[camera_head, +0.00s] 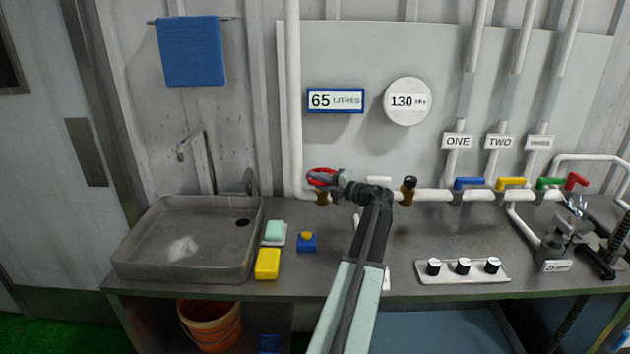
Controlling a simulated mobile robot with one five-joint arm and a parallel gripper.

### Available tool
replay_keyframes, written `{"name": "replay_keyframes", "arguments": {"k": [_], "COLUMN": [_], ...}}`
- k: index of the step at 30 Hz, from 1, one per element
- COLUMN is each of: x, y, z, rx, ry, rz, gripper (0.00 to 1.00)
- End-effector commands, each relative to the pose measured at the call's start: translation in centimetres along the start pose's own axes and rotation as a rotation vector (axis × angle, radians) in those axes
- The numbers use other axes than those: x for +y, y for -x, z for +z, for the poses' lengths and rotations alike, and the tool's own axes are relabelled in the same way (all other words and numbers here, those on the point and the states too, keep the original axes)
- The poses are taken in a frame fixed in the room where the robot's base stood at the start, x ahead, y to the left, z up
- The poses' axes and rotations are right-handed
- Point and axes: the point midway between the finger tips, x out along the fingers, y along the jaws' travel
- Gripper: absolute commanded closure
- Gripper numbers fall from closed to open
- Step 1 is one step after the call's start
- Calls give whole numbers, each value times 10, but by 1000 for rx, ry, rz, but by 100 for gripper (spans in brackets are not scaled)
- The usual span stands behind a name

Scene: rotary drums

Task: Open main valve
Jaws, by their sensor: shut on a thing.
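The main valve has a red handle (321,177) above a brass body (322,198), at the lower end of the white vertical pipe at the back of the counter. My gripper (336,178) reaches to it from the right and is shut on the red handle. The jaws cover part of the handle, so its exact angle is hard to tell. My arm comes up from the bottom middle and hides part of the counter and pipe.
A grey sink (190,240) stands at the left, with a yellow sponge (267,264) beside it. Blue (469,183), yellow (511,182) and green (549,183) valve handles line the pipe at the right. A panel of black knobs (463,279) lies at the front.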

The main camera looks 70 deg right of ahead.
Motion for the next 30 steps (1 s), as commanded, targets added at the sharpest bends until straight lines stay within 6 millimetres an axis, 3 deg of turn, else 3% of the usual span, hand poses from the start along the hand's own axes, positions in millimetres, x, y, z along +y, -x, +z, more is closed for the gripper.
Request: {"name": "replay_keyframes", "arguments": {"k": [17,18,20,30], "x": [1,1,1,0], "y": [0,0,0,2], "z": [1,1,1,0], "rx": [30,30,31,33], "ry": [0,0,0,0], "rz": [4,4,4,2], "gripper": [100,81,64,62]}}
